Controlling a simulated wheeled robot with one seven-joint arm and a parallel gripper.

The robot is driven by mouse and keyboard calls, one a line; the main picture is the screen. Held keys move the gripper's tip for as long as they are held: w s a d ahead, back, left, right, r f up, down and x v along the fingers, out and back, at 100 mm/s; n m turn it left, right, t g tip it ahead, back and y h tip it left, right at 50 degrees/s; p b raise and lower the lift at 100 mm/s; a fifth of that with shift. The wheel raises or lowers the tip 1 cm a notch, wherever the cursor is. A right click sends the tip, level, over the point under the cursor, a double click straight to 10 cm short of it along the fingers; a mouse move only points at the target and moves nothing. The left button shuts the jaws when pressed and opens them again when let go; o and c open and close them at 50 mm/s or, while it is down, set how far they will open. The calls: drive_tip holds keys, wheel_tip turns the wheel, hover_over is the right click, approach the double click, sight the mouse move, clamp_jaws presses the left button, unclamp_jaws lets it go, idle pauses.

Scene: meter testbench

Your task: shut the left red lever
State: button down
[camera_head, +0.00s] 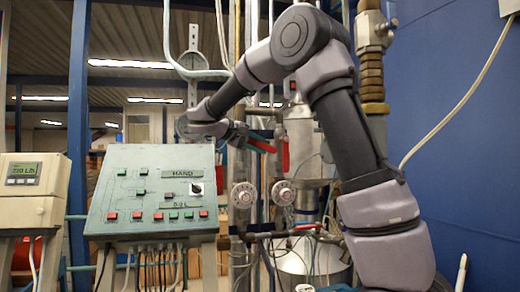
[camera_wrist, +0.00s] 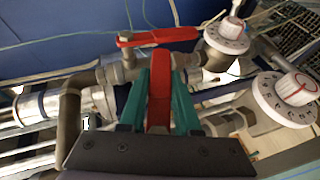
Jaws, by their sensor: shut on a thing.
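My gripper (camera_head: 262,141) is at the pipework behind the console, with its teal fingers on the left red lever (camera_head: 262,147). In the wrist view my gripper (camera_wrist: 160,85) is shut on this lever (camera_wrist: 159,92), a red strip running lengthwise between the fingers. A second red lever (camera_wrist: 155,38) lies crosswise just beyond the fingertips. In the head view another red lever (camera_head: 285,155) hangs upright to the right of my gripper. The held lever's pivot is hidden by my fingers.
Two dial knobs (camera_wrist: 227,35) (camera_wrist: 287,96) sit right of my fingers in the wrist view. The sloped console (camera_head: 150,190) and a beige meter (camera_head: 32,192) stand left. Vertical pipes and a metal vessel (camera_head: 308,150) crowd the arm. A blue wall (camera_head: 455,140) is at right.

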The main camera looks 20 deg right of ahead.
drive_tip(key=shift+r, duration=0.15)
idle(0.3)
drive_tip(key=c, duration=0.6)
unclamp_jaws()
drive_tip(key=v, duration=1)
drive_tip(key=shift+s+a, duration=0.1)
drive_tip(key=shift+a, duration=0.25)
